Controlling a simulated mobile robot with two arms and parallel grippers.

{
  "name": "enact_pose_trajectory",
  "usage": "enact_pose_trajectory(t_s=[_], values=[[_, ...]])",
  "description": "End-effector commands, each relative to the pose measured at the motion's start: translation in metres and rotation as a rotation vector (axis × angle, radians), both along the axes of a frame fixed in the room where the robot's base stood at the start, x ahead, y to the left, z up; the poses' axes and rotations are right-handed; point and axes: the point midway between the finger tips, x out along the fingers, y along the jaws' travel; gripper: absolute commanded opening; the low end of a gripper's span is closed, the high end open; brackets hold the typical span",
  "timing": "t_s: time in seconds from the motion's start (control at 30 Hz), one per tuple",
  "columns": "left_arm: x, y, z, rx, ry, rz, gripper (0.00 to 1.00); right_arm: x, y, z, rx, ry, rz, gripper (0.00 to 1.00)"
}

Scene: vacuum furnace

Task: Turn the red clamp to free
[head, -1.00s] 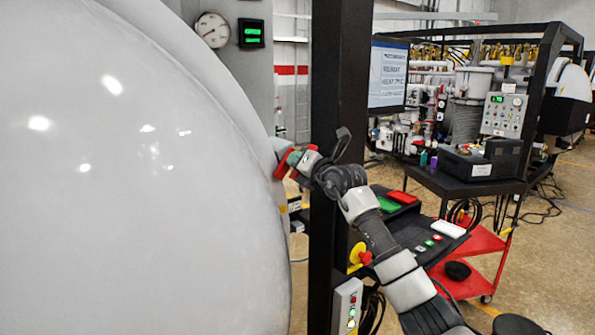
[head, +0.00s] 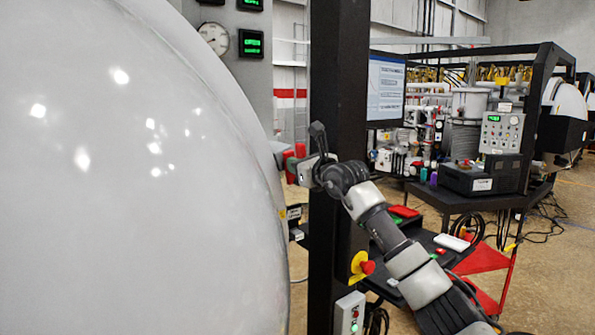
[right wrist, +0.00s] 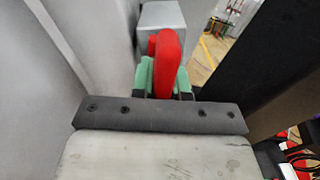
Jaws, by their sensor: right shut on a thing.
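The red clamp (right wrist: 169,55) is a rounded red handle in front of a grey block in the right wrist view. In the head view it is a small red piece (head: 299,151) at the right edge of the large white dome, standing roughly upright. My right gripper (right wrist: 164,80) is shut on the clamp, with green finger pads on both sides of it. In the head view the right gripper (head: 293,167) reaches the clamp from the right and partly hides it. My left gripper is not in view.
The white furnace dome (head: 140,180) fills the left side. A black post (head: 335,85) stands just behind my right wrist. A yellow-and-red stop button (head: 361,267) and a control box (head: 349,313) sit below. A console and a red cart (head: 485,260) stand right.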

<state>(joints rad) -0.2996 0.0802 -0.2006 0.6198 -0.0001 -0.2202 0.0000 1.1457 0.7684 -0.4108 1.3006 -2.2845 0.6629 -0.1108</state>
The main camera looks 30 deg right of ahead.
Motion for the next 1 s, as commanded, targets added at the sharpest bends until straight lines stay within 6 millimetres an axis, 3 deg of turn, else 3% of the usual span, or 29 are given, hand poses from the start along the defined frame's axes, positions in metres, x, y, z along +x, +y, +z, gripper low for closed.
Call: enact_pose_trajectory(t_s=[0.33,0.9,0.93,1.0], values=[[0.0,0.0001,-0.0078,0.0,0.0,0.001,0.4,0.0005,-0.0006,-0.0032,-0.145,-0.005,0.0,0.0],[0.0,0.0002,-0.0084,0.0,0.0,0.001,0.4,0.0007,-0.0003,-0.0031,-0.175,-0.006,0.001,0.0],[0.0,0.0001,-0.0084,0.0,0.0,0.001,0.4,0.0007,-0.0003,-0.0031,-0.175,-0.006,0.001,0.2],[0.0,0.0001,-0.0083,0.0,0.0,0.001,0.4,0.0006,-0.0004,-0.0028,-0.174,-0.007,0.001,0.31]])
